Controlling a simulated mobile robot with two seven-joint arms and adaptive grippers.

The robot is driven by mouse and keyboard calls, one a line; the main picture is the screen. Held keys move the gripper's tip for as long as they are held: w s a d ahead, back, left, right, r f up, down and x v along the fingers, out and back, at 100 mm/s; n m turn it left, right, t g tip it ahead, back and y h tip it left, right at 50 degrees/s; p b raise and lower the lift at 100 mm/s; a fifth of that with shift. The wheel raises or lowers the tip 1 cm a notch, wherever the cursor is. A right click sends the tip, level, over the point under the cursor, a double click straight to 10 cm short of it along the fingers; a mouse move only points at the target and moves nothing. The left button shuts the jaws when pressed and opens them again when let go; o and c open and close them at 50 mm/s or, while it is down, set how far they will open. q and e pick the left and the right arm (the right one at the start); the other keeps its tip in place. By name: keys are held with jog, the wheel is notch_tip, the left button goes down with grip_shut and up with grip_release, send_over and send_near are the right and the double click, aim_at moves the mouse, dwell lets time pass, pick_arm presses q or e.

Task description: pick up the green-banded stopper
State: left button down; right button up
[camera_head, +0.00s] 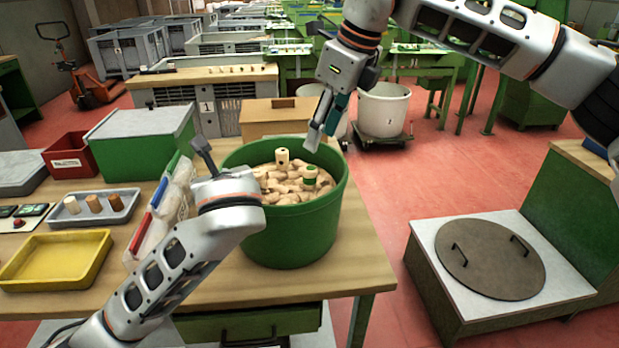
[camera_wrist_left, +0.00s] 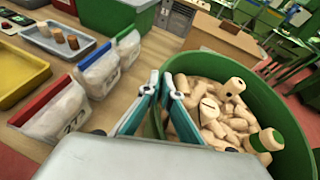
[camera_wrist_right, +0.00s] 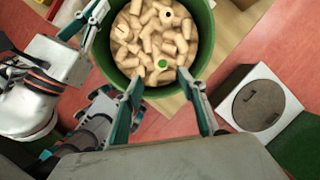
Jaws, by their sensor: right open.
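My right gripper (camera_head: 318,139) is open and empty, above the tub. Its two fingers (camera_wrist_right: 158,80) are spread in its own view. My left gripper (camera_wrist_left: 160,77) is shut and empty, by the tub's left rim. No hand touches the stopper.
A pale stopper (camera_head: 283,157) with a dark-marked top stands near the green-banded one. Clear bags with coloured clips (camera_head: 160,210), a grey tray of stoppers (camera_head: 94,207) and a yellow tray (camera_head: 55,262) lie left of the tub. A cork box (camera_head: 272,117) stands behind it.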

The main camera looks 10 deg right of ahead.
aim_at(311, 169)
jog(key=shift+m, duration=0.6)
jog(key=x, duration=1)
jog(key=shift+d, duration=0.2)
jog(key=shift+w+a+f+t+y, duration=0.2)
jog(key=shift+f+t+y, duration=0.1)
jog(key=shift+f, duration=0.3)
jog(key=c, duration=0.8)
